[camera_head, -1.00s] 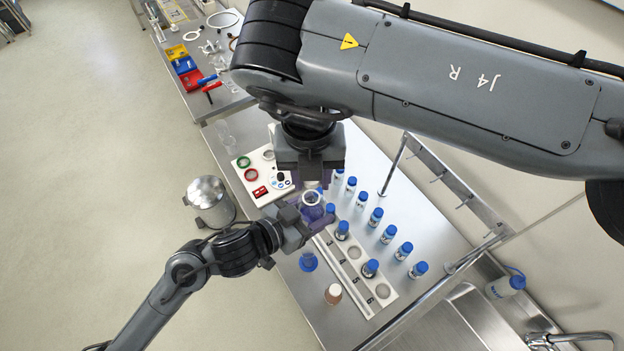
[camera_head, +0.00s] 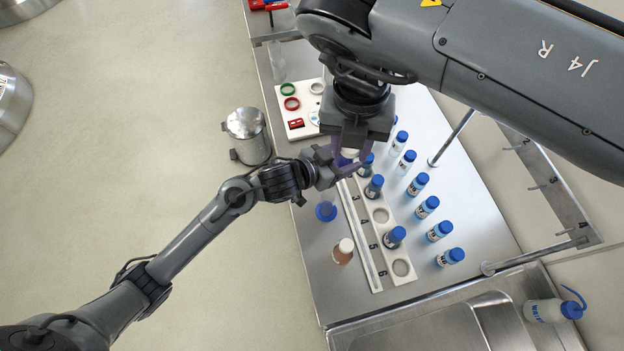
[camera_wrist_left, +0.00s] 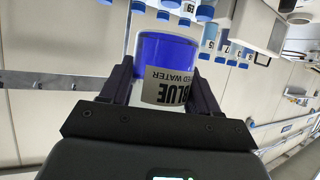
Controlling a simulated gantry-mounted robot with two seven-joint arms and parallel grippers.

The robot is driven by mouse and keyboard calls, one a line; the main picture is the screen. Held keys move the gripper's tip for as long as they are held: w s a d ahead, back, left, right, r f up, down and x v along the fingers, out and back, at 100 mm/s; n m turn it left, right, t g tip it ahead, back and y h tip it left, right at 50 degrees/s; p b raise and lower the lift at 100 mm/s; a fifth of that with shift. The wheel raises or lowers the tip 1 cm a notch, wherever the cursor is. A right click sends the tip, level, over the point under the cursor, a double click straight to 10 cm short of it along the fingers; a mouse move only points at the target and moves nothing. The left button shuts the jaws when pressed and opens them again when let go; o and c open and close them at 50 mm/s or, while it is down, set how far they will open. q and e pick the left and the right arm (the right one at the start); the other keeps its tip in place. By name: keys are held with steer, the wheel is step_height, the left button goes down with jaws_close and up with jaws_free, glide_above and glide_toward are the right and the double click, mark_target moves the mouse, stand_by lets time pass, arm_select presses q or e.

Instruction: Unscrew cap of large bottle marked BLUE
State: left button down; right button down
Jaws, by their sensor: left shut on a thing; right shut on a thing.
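The large bottle marked BLUE shows in the left wrist view (camera_wrist_left: 166,62), its blue contents and upside-down label between my left gripper's two fingers. My left gripper (camera_head: 347,166) is shut on it, coming in from the left over the bench. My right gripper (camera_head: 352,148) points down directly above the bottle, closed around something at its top. A small white patch shows between the right fingers; I cannot make out whether it is the cap or the bottle's neck. Most of the bottle is hidden by both grippers in the head view.
A white numbered rack (camera_head: 362,235) holds some blue-capped bottles, with more standing to its right. A blue round base (camera_head: 326,211) and a brown bottle (camera_head: 342,254) stand left of it.

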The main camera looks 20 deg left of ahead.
arm_select(q)
step_height(320, 180, down, 8)
steer(key=w+r+b, duration=0.1)
steer(key=w+b, duration=0.2)
steer(key=b, duration=0.6)
steer(key=shift+y, duration=0.3)
steer(key=w+a+f, duration=0.1)
steer(key=a+f, duration=0.1)
steer(key=a, duration=0.1)
steer(key=w+a+f, duration=0.1)
steer(key=a+f, duration=0.1)
steer(key=a, duration=0.1)
steer(key=w+a+f+b, duration=0.1)
steer(key=w+a+f, duration=0.1)
steer(key=a+f, duration=0.1)
steer(key=shift+a, duration=0.6)
steer(key=shift+f+b, duration=0.4)
steer(key=shift+f, duration=1.7)
steer(key=shift+c, duration=1.3)
jaws_free()
steer(key=shift+f, duration=0.15)
